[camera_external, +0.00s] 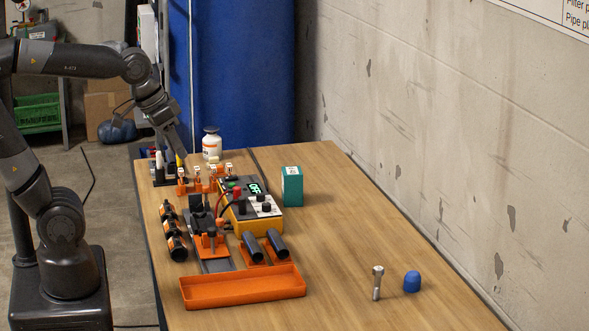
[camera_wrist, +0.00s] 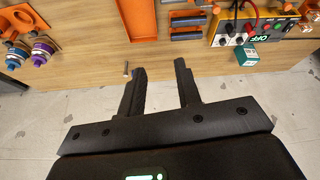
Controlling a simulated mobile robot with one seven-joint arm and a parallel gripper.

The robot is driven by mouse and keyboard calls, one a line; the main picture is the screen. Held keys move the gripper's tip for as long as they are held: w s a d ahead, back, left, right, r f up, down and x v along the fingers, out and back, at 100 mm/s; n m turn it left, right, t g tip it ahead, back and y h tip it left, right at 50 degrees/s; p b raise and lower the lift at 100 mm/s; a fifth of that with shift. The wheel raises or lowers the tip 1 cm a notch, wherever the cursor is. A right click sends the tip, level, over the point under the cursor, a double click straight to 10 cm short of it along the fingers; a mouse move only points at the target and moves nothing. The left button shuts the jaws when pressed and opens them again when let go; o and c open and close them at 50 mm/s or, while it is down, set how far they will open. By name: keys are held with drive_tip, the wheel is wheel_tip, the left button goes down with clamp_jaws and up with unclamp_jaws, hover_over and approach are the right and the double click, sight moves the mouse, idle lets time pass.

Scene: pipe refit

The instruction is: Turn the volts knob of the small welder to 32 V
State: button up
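The small welder (camera_external: 252,213) is a yellow box with a grey panel, standing mid-table. Its green lit display (camera_external: 255,188) seems to read OFF. Black knobs (camera_external: 266,207) sit on the panel; their labels and pointers are too small to read, so I cannot tell which is volts or its setting.
A teal box (camera_external: 292,186) stands close right of the welder. A white bottle (camera_external: 212,147) is behind it. Dark pipes (camera_external: 252,246) and an orange tray (camera_external: 242,289) are in front. Red and black leads rise by the panel. The table's right side is mostly clear.

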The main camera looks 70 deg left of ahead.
drive_tip(key=shift+o, duration=1.2)
drive_tip(key=w+a+n+g, duration=0.1)
drive_tip(key=w+a+n, duration=0.2)
drive_tip(key=w+a, duration=0.3)
drive_tip(key=w, duration=0.3)
drive_tip(key=shift+w+r+n, duration=0.2)
drive_tip(key=shift+w+n, duration=0.1)
drive_tip(key=shift+n, duration=0.1)
drive_tip(key=n+g, duration=0.4)
drive_tip(key=n, duration=0.6)
hover_over(261, 193)
wheel_tip(261, 193, down, 17)
wheel_tip(261, 193, down, 10)
drive_tip(key=shift+s+d+f, duration=0.1)
clamp_jaws()
